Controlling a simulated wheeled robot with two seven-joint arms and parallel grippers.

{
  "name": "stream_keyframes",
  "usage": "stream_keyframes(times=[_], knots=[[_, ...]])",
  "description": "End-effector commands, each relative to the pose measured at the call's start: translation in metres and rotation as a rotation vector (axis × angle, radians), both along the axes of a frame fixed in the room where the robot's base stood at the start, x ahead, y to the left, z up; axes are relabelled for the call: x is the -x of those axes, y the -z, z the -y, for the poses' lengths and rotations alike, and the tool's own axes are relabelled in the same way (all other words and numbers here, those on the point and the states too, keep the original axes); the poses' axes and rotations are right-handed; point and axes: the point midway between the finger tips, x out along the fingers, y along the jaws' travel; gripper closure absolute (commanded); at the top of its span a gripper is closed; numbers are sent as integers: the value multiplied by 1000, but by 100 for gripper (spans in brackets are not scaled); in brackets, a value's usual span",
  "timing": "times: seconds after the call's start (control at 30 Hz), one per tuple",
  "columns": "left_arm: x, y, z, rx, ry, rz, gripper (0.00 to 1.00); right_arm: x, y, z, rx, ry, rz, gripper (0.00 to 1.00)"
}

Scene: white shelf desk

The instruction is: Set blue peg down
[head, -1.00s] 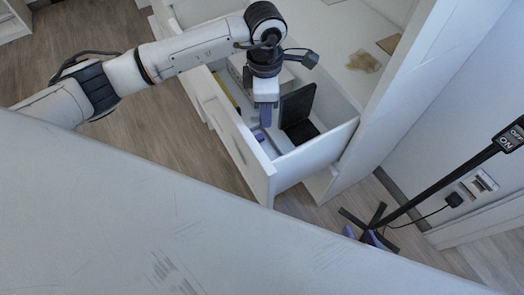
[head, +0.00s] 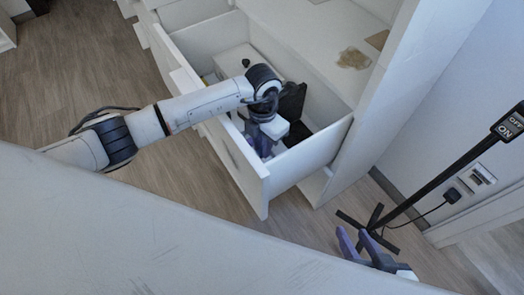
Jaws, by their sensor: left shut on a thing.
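My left gripper (head: 263,148) is down inside the open white drawer (head: 262,182), near its front right part. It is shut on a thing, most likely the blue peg. The peg cannot be told apart from the bluish fingers, and the wrist hides much of it. I cannot tell whether it touches the drawer floor. My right gripper (head: 353,240) shows at the lower right, beyond the white edge in the foreground. Its two bluish fingers stand apart with nothing between them.
A black upright object (head: 293,101) stands in the drawer just right of my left wrist. A white box (head: 232,60) lies toward the drawer's back. The shelf (head: 310,40) above holds a brown patch (head: 354,58). A black stand (head: 432,201) with an ON/OFF sign is at right.

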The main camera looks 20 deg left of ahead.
Motion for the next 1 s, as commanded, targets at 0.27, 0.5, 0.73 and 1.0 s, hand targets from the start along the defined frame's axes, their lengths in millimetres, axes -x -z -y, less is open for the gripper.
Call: stream_keyframes(times=[0.27, 0.5, 0.73, 1.0], knots=[[0, 25, 0, 0, 1, -1, 100, -4, 6, -5, 2, -23, -21, 65], [0, 29, 0, 0, 1, -1, 100, -4, 9, -6, 2, -27, -25, 65], [0, 28, 0, 0, 1, -1, 65, -5, 7, -7, 2, -28, -24, 65], [0, 22, 0, 0, 1, -1, 65, -6, 1, -6, 1, -25, -18, 65]])
